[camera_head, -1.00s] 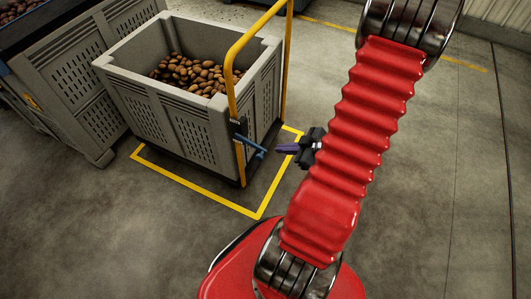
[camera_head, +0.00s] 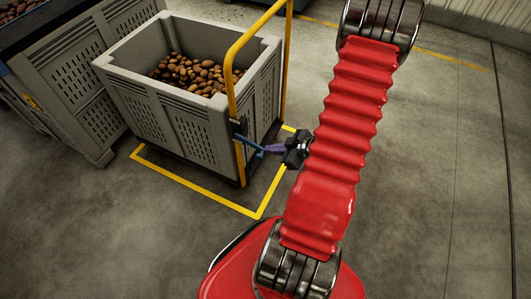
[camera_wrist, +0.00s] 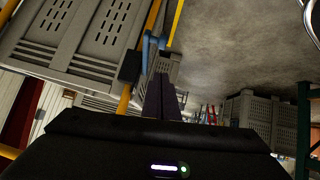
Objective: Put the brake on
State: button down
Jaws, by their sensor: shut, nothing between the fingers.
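The brake lever (camera_head: 250,143) is a blue bar on a dark mount at the lower part of the cart's yellow handle frame. It sticks out to the right and slopes slightly down. My gripper (camera_head: 267,150) has purple fingers, shut and empty, with their tips at the lever's outer end. I cannot tell whether they touch it. In the wrist view the shut fingers (camera_wrist: 161,84) point up the picture, and the blue lever (camera_wrist: 148,46) shows just beyond their tips.
The cart carries a grey crate (camera_head: 168,120) of potatoes inside a yellow floor outline (camera_head: 190,184). The yellow handle frame (camera_head: 232,85) rises beside the lever. More grey crates (camera_head: 75,88) stand at left. The floor at right is clear.

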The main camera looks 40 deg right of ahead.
jog(key=w+f, duration=0.3)
jog(key=f, duration=0.3)
jog(key=shift+w+a+f, duration=0.2)
jog(key=shift+w+f, duration=0.1)
jog(key=shift+w, duration=0.1)
jog(key=shift+d+f, duration=0.1)
jog(key=shift+d, duration=0.05)
